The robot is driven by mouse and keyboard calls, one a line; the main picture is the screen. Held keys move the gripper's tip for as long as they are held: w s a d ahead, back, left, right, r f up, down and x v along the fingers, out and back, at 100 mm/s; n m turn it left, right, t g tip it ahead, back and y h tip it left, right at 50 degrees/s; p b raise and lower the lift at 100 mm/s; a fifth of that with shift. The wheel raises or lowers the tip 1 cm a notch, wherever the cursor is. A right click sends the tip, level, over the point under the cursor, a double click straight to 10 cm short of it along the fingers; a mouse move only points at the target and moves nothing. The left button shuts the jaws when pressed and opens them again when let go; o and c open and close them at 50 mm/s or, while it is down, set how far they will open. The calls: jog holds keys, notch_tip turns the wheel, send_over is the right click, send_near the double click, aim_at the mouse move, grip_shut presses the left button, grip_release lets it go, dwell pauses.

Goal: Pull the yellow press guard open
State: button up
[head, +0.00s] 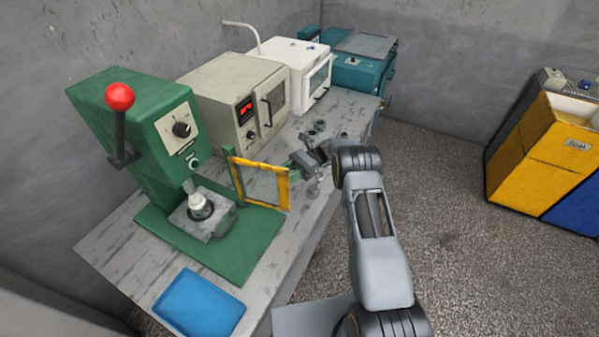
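The yellow press guard (283,191) is a rectangular frame with a see-through pane. It stands upright at the right side of the green press (160,115), its left edge near the press body. It stands to the right of the spindle and chuck (198,203), leaving the front of the press uncovered. My gripper (301,163) is at the guard's right edge, close to its upper corner. A green bit shows beside the gripper there. The fingers are small and partly hidden by my wrist, so I cannot tell whether they touch or hold the guard.
A blue tray (198,303) lies at the bench's near end. A beige oven (233,97), a white unit (290,68) and a teal machine (362,60) line the back. A yellow cabinet (540,150) stands far right, beyond open floor.

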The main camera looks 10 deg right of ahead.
jog(key=s+d+r+b, duration=0.2)
jog(key=s+r, duration=1)
jog(key=s, duration=0.1)
jog(key=shift+s+d+b, duration=0.25)
jog(key=shift+d+b, duration=0.05)
jog(key=shift+b, duration=0.1)
